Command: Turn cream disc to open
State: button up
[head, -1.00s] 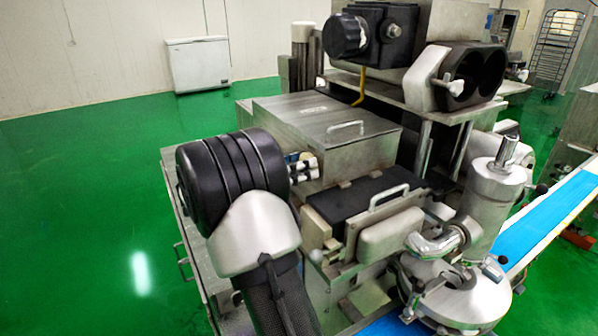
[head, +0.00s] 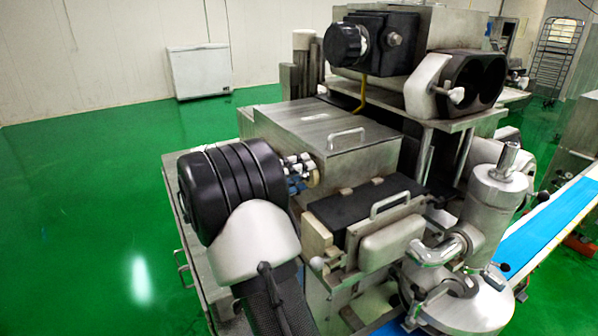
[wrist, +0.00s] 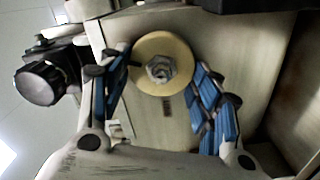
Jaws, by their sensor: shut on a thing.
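The cream disc (wrist: 147,50) is a flat round plate with a metal hex nut at its centre. It sits on the flat side of the machine's metal housing in the wrist view. My gripper (wrist: 160,66) is shut on the disc, with one blue-padded finger on each side of its rim. In the head view my gripper (head: 300,170) reaches the left end of the steel box, and only a small cream edge of the disc (head: 314,179) shows past the fingers.
A steel box with a lid handle (head: 346,136) stands beside my gripper. A black-topped block with a handle (head: 390,203) is in front of it. A black knob (head: 345,42) stands above and behind. Green floor at the left is clear.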

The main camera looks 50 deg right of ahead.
jog(key=shift+n+p, duration=0.85)
jog(key=shift+n, duration=1.15)
jog(key=shift+f, duration=0.1)
jog(key=o, duration=1)
jog(key=v, duration=1.2)
